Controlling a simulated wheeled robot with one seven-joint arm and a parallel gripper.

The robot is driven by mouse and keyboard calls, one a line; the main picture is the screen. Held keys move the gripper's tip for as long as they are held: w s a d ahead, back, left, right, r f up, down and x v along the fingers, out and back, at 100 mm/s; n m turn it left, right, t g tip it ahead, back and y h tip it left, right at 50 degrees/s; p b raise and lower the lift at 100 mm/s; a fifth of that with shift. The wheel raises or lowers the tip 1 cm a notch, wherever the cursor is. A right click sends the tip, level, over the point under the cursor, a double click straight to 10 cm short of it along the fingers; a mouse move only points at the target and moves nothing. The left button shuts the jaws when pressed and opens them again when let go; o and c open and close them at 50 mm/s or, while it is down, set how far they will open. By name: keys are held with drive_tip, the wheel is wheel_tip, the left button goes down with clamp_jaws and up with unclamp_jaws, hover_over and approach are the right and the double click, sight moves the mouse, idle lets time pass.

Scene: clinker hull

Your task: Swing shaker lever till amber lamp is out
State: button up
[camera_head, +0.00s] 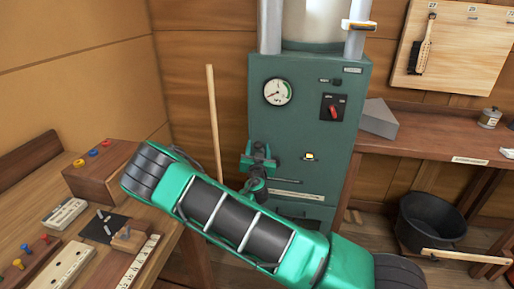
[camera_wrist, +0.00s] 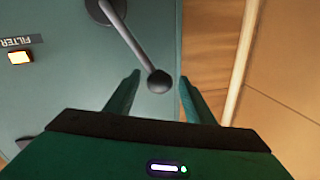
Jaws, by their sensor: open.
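The shaker lever (camera_wrist: 128,40) shows in the wrist view as a grey rod running from a round dark pivot on the green cabinet (camera_head: 348,110) to a dark ball knob (camera_wrist: 159,82). My gripper (camera_wrist: 158,79) is open, with one finger on each side of the knob. I cannot tell whether either finger touches it. The amber lamp (camera_wrist: 20,57) glows bright beside an upside-down FILTER label. The lamp also shows lit in the head view (camera_head: 310,157), just right of my gripper (camera_head: 259,152). My gripper hides most of the lever there.
The cabinet also bears a round gauge (camera_head: 278,92) and a red switch (camera_head: 333,108). A wooden pole (camera_head: 213,120) leans against the wall at left. A workbench (camera_head: 150,270) with small parts lies under my arm. A black bucket (camera_head: 430,222) stands at right below a shelf.

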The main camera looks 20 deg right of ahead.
drive_tip(key=shift+x, duration=1.05)
clamp_jaws()
drive_tip(key=shift+a, duration=0.2)
